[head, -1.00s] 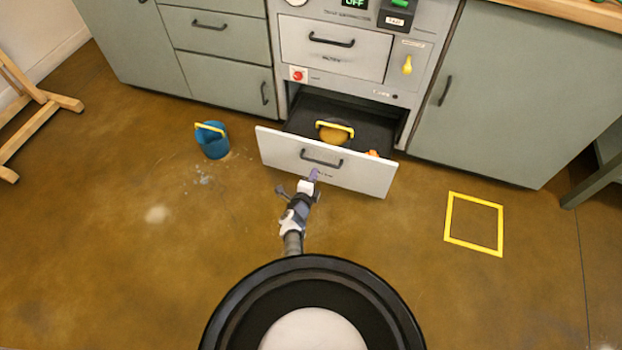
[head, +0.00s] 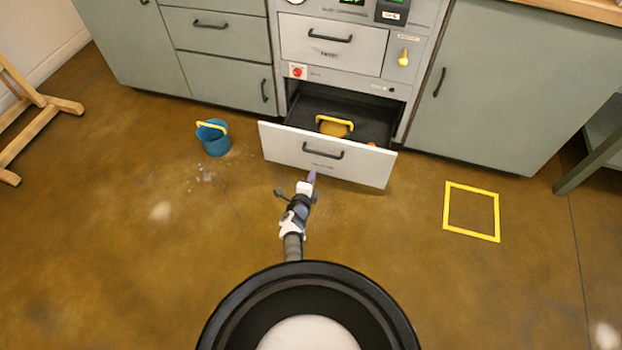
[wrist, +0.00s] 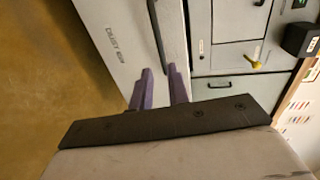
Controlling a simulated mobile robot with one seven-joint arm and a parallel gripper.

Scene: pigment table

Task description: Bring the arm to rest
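My arm reaches forward, low over the floor, toward the open bottom drawer (head: 285,146). My gripper (head: 311,176) is just in front of the drawer's white front, near its lower edge. In the wrist view the two purple fingers of my gripper (wrist: 159,70) stand apart with nothing between them. The drawer's dark handle (head: 322,149) also shows in the wrist view (wrist: 157,35), ahead of the fingers and apart from them.
A yellow-handled container (head: 334,127) and a small orange thing sit in the drawer. A blue bucket (head: 214,138) stands on the floor to the left. A yellow square outline (head: 447,211) marks the floor to the right. A wooden stand (head: 30,125) is far left.

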